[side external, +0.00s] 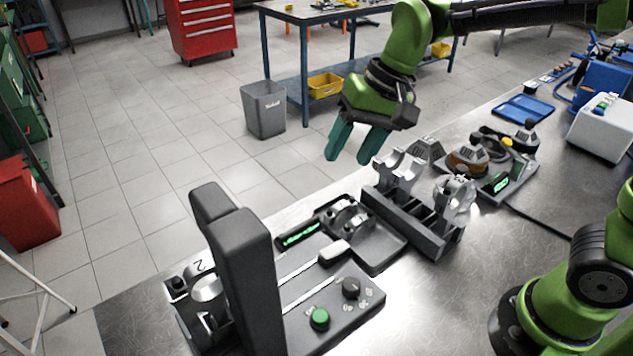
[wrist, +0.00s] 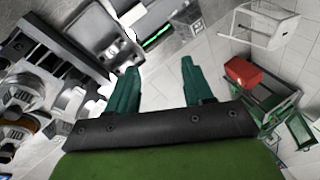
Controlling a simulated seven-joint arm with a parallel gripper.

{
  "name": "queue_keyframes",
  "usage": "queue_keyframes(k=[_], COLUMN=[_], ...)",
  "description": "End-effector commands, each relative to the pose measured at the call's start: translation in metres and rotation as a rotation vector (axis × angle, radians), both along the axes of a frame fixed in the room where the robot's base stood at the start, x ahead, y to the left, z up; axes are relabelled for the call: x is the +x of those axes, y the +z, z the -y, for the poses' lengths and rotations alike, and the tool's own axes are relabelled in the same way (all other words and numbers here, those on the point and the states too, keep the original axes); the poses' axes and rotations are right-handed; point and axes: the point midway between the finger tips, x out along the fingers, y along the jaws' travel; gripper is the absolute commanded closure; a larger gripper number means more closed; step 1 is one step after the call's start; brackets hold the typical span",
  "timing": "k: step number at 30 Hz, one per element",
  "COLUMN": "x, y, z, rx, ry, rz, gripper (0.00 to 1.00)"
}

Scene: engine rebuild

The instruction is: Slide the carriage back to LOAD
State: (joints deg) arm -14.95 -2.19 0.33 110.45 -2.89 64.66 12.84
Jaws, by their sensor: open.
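The press station's grey base (side external: 370,309) lies at the front centre in the side view, with two pale rails (side external: 302,268) running from under a tall dark press column (side external: 248,275). A pale, rounded handle (side external: 334,251) sits at the rails' far end, beside a dark tray-like part (side external: 382,250) holding curved metal pieces. This part may be the carriage; I cannot tell for sure. No LOAD marking is legible. My gripper (side external: 350,160) is open and empty, well above and behind the station. Its fingers (wrist: 158,66) show apart in the wrist view, nothing between them.
The base carries a green button (side external: 319,318) and a dark knob (side external: 351,287). A grey rack (side external: 432,245) with metal parts stands right of the station. Another fixture (side external: 510,185) and a blue tray (side external: 524,108) lie farther along the bench. Floor is open beyond the bench edge.

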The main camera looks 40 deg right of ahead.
Motion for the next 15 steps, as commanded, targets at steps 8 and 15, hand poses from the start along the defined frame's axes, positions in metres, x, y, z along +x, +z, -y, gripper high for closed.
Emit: queue_keyframes(k=[8, 15], x=[0.066, 0.089], y=[-0.029, -0.029], z=[-0.104, -0.161], rx=[0.052, 0.087], ry=[-0.225, -0.525], rz=[-0.315, -0.526], gripper=[0.49, 0.49])
